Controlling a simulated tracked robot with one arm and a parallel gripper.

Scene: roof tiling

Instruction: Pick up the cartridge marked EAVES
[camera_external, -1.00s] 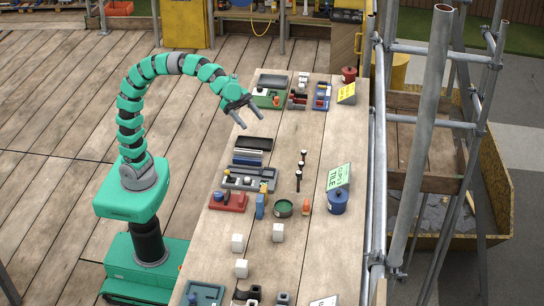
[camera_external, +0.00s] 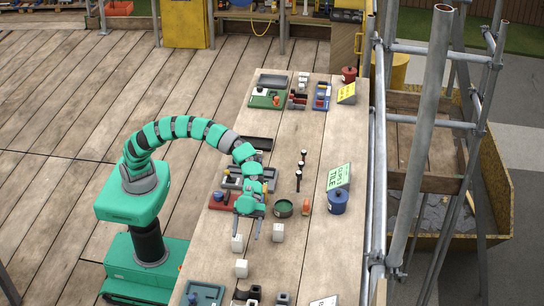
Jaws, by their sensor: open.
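No marking that reads EAVES is legible at this size, so I cannot tell which item is that cartridge. Several small items stand on the long wooden bench (camera_external: 315,245). A white cube (camera_external: 238,244) lies just below my gripper in the picture, a second white cube (camera_external: 278,232) is to its right, and a third white cube (camera_external: 241,268) is nearer the front. My gripper (camera_external: 247,233) is open, pointing down the picture over the bench, with nothing seen between its fingers. My arm and gripper hide part of the red tray (camera_external: 217,202) and the grey tray behind it.
A green dish (camera_external: 284,208), an orange item (camera_external: 306,207), a blue pot (camera_external: 337,202) and a green TILE sign (camera_external: 339,177) stand right of my gripper. Dark upright pieces (camera_external: 299,180) stand mid-bench. Scaffold poles (camera_external: 420,140) line the right side. Open bench lies right of the cubes.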

